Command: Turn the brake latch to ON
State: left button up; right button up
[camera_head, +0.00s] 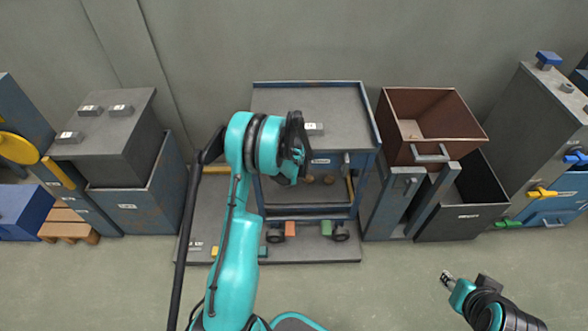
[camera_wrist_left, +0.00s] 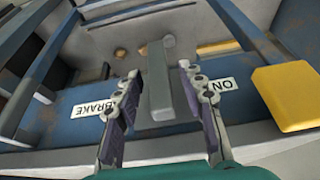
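In the left wrist view the brake latch is a grey-green upright bar (camera_wrist_left: 158,85) on a blue panel. A BRAKE label (camera_wrist_left: 97,110) lies to its left and an ON label (camera_wrist_left: 221,84) to its right. My left gripper (camera_wrist_left: 159,72) is open, with one finger on each side of the bar and a visible gap on both sides. In the head view my left gripper (camera_head: 298,145) is at the front of the blue cart (camera_head: 350,100), and I cannot clearly make out the latch there. My right gripper (camera_head: 447,279) is low at the right, over the floor, far from the cart.
A yellow block (camera_wrist_left: 290,95) is close to the right finger in the wrist view. A brown open bin (camera_head: 435,112) and a dark open bin (camera_head: 468,215) stand right of the cart. A grey box (camera_head: 120,140) stands at the left. The front floor is clear.

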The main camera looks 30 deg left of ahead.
pick_arm(q)
grip_shut()
jog(key=t+h, duration=0.2)
jog(key=h, duration=0.1)
jog(key=shift+s+a+n, duration=0.2)
jog(key=shift+a+n, duration=0.1)
jog(key=shift+n, duration=0.1)
jog(key=shift+s+a+f+n+t+h, duration=0.15)
jog(key=shift+n+t+h, duration=0.35)
jog(key=shift+t+h, duration=0.9)
jog(key=shift+a+f+n+t+h, duration=0.1)
jog(key=shift+f+n+t+h, duration=0.3)
jog(key=shift+t+h, duration=1)
jog(key=shift+s+a+f+n+t+h, duration=0.1)
jog(key=shift+n+t+h, duration=0.7)
jog(key=shift+h, duration=1)
jog(key=shift+t, duration=0.3)
